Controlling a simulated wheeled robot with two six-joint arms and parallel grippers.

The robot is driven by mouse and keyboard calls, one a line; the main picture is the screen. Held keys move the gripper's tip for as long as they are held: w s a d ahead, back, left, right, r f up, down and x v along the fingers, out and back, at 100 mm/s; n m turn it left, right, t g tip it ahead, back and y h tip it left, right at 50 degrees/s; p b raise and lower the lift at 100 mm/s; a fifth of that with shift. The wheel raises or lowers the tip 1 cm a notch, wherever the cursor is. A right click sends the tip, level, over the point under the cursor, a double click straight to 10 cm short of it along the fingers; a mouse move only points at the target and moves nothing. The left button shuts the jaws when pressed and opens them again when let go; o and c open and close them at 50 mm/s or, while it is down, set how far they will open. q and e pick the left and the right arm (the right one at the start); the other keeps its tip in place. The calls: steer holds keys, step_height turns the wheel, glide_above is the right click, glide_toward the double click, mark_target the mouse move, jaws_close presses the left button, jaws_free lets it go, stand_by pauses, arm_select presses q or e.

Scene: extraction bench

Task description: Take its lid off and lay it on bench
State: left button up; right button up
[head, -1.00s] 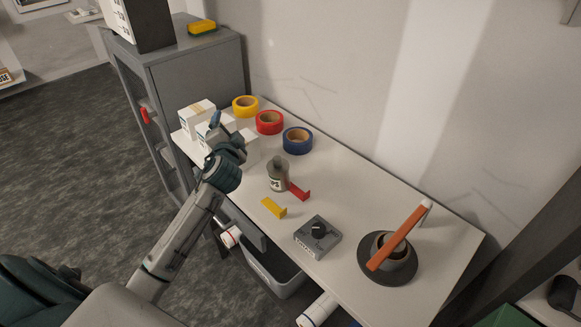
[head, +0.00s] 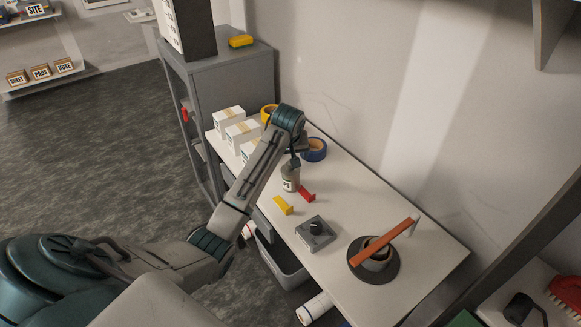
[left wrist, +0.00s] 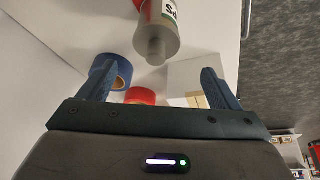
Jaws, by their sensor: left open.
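A grey-green bottle (head: 290,182) with a white label stands upright on the white bench (head: 345,193). In the left wrist view the bottle (left wrist: 186,32) is at the top, with its narrower lid (left wrist: 156,50) toward my gripper. My left gripper (head: 295,163) is above the bottle in the head view, partly hidden by my arm. In the left wrist view its two fingers (left wrist: 157,72) are spread, with nothing held. The lid appears beyond and between the fingertips; I cannot tell the exact gap. My right gripper is not in view.
A red piece (head: 308,195) and a yellow piece (head: 283,205) lie near the bottle. A grey knob box (head: 315,236) and a dark round stand (head: 386,272) are to the right. White cartons (head: 228,116) and tape rolls, including a blue one (head: 317,150), are behind.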

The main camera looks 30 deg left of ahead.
mark_target(290, 167)
arm_select(q)
steer(key=shift+f, duration=0.25)
steer(key=shift+w+f+p, duration=0.1)
steer(key=shift+w+p, duration=0.05)
steer(key=shift+p, duration=0.15)
steer(key=p+x, duration=0.2)
steer(key=x, duration=0.2)
steer(key=shift+w+p, duration=0.25)
steer(key=shift+p, duration=0.05)
steer(key=shift+w+f, duration=0.1)
steer(key=shift+f, duration=0.3)
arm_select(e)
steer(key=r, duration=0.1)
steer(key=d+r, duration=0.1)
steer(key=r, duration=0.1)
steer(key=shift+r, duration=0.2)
arm_select(q)
steer(key=c, duration=1.1)
steer(key=shift+o, duration=0.2)
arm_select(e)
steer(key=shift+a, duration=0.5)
